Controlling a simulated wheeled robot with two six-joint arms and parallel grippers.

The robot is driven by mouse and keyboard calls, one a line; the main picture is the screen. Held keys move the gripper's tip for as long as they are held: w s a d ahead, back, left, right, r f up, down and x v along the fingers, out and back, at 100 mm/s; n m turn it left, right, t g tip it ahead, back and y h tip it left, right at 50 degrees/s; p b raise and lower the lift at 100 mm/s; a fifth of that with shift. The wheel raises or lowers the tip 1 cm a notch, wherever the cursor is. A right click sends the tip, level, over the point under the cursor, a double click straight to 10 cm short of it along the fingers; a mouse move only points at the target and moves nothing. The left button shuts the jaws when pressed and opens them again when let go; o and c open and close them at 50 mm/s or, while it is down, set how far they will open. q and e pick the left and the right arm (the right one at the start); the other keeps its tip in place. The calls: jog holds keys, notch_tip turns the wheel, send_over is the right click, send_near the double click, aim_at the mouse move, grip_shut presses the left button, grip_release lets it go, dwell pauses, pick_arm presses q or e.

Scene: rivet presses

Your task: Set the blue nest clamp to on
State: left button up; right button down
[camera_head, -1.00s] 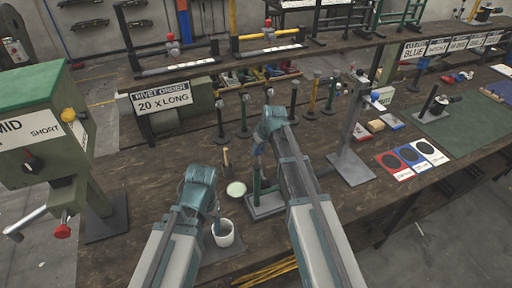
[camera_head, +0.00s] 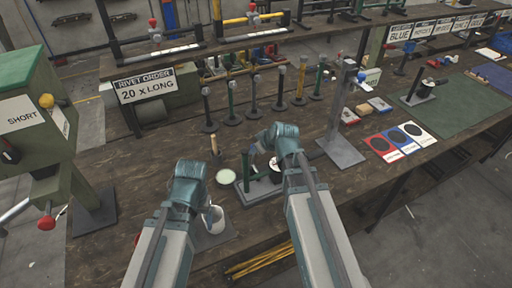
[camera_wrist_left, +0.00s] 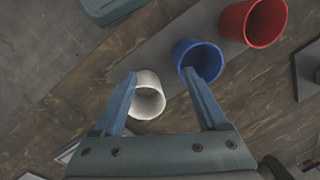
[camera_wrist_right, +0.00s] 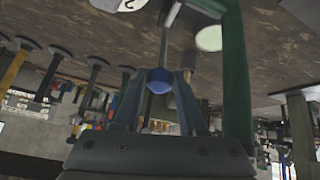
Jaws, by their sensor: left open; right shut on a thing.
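The clamp fixture on the bench has a green post (camera_head: 245,172) on a grey base (camera_head: 262,191). In the right wrist view, its green frame (camera_wrist_right: 233,70) stands beside a grey rod ending in a blue ball knob (camera_wrist_right: 158,80). My right gripper (camera_wrist_right: 160,84) is shut on that knob. In the head view, my right gripper (camera_head: 264,148) is just above the fixture, and its fingers largely hide the knob. My left gripper (camera_head: 208,212) is open over a white cup (camera_head: 214,220). In the left wrist view, the cup (camera_wrist_left: 147,97) shows between the fingers; contact cannot be told.
Blue (camera_wrist_left: 198,58) and red (camera_wrist_left: 253,22) cups stand close by in the left wrist view. A grey post stand (camera_head: 341,148) is right of the fixture. A green press (camera_head: 38,125) stands at left. Several stamp-like posts (camera_head: 231,100) line the back.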

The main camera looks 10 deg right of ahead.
pick_arm(q)
jog(key=shift+s+f, duration=0.1)
jog(key=shift+s, duration=0.05)
pick_arm(e)
jog(key=shift+s+f, duration=0.15)
jog(key=shift+s, duration=0.2)
jog(key=shift+c, duration=2.4)
grip_release()
jog(key=shift+w, duration=0.1)
